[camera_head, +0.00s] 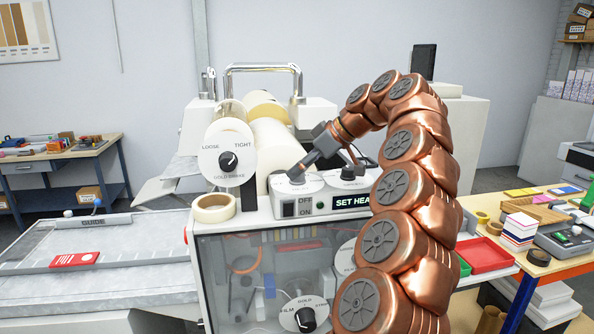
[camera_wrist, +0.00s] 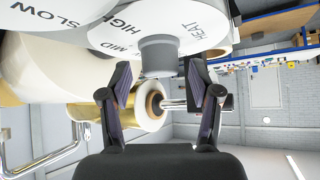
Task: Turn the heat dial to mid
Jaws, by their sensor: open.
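The heat dial is a white disk (camera_head: 298,184) on top of the white machine, largely under my gripper in the head view. In the wrist view its face (camera_wrist: 125,35) shows HIGH, MID and HEAT, with a grey knob (camera_wrist: 158,57) standing out from it. My gripper (camera_head: 298,173) is open, with its fingertips (camera_wrist: 156,75) on either side of the knob's end, a gap showing at each side. Which mark the knob points to cannot be seen.
A second dial (camera_head: 350,180) stands close right of the heat dial. An OFF/ON switch (camera_head: 288,209) is in front. The gold brake dial (camera_head: 228,159), a tape roll (camera_head: 214,208) and a film roll (camera_head: 276,148) crowd the left. A metal bar (camera_head: 262,68) rises behind.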

